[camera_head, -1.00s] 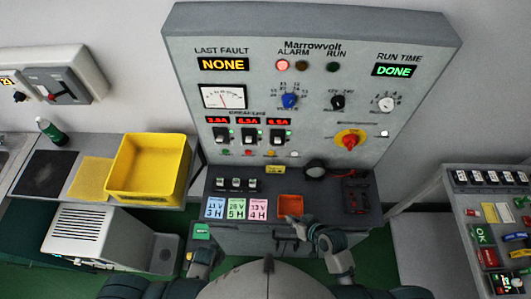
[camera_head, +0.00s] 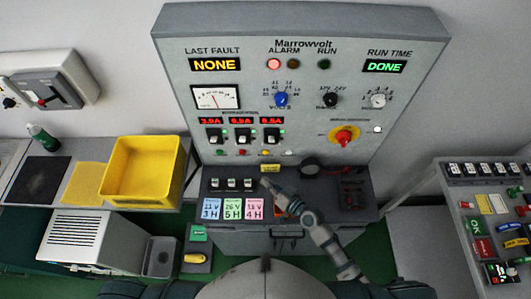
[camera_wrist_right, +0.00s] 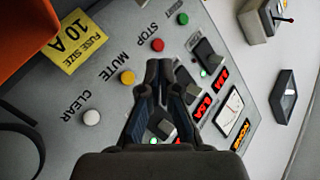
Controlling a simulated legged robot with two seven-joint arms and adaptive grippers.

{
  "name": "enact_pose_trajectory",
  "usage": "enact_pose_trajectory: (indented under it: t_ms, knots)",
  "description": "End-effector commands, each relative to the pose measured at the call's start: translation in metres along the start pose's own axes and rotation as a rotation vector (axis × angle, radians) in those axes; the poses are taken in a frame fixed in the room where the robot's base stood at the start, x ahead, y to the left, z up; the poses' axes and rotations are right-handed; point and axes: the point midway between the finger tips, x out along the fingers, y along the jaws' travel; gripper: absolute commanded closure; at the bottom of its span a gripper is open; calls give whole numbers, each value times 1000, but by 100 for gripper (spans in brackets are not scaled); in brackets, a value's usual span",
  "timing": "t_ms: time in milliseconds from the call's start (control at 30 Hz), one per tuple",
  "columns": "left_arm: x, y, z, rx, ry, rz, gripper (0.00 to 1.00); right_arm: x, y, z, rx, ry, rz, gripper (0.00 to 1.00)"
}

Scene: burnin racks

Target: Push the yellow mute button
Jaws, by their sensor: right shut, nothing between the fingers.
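My right gripper (camera_head: 267,186) is shut and empty, over the console shelf below and in front of the button row. In the wrist view its closed fingertips (camera_wrist_right: 158,65) appear just right of the yellow button; I cannot tell the gap to the panel. My left gripper is out of view.
Next to the yellow button are a red STOP button (camera_wrist_right: 157,45) and a white CLEAR button (camera_wrist_right: 91,117). A yellow fuse label (camera_wrist_right: 76,41) is close by. My arm partly covers the orange tray (camera_head: 279,212). A yellow bin (camera_head: 142,190) stands left.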

Motion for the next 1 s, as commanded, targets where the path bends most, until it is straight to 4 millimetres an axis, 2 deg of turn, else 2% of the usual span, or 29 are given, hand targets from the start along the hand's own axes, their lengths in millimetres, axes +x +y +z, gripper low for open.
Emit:
enact_pose_trajectory:
  t_ms: [267, 700, 1000]
  knots:
    - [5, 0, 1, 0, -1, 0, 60, 13, 10, -9, -2, 2, 1, 100]
    - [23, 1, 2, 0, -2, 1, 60, 53, 39, -37, -3, 1, -1, 100]
    - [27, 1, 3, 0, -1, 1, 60, 61, 44, -44, -1, 0, 0, 100]
